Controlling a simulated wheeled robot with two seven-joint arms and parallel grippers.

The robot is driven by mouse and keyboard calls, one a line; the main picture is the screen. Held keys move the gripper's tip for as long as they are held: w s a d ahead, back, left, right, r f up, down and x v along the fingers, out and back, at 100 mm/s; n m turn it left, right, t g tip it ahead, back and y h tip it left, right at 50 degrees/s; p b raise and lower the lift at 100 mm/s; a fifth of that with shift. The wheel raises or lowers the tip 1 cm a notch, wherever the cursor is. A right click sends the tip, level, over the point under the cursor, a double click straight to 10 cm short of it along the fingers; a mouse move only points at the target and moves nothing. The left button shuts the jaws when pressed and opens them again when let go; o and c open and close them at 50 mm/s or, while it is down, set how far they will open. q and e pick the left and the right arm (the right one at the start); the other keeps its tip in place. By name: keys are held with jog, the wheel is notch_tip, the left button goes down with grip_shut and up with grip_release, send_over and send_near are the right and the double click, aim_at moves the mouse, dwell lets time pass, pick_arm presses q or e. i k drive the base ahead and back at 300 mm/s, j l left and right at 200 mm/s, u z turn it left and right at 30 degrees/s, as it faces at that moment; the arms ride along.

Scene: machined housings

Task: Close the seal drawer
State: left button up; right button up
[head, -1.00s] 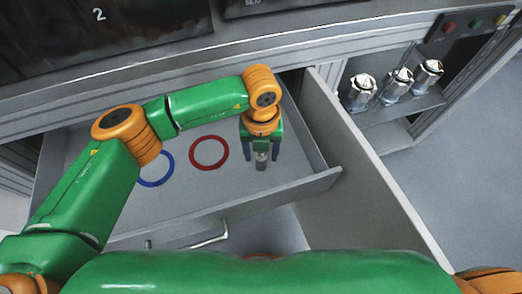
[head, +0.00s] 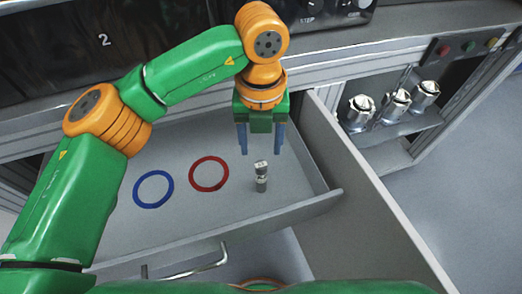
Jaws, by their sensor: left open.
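The seal drawer (head: 225,226) is pulled out below the bench. A blue ring (head: 153,189), a red ring (head: 209,174) and a small grey metal cylinder (head: 261,178) are in it. The cylinder stands upright near the right side. The drawer's bar handle (head: 190,268) is on its front face, low in the view. My left gripper (head: 262,150) is open and empty, pointing down above and just behind the cylinder, apart from it. My right gripper is not in view.
A tall grey panel (head: 360,200) stands right of the drawer, running toward me. Several metal housings (head: 395,104) stand on a shelf at the right, under a panel with buttons (head: 468,47). Grey floor is clear at the far right.

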aim_at(135, 240)
jog(key=k, duration=1)
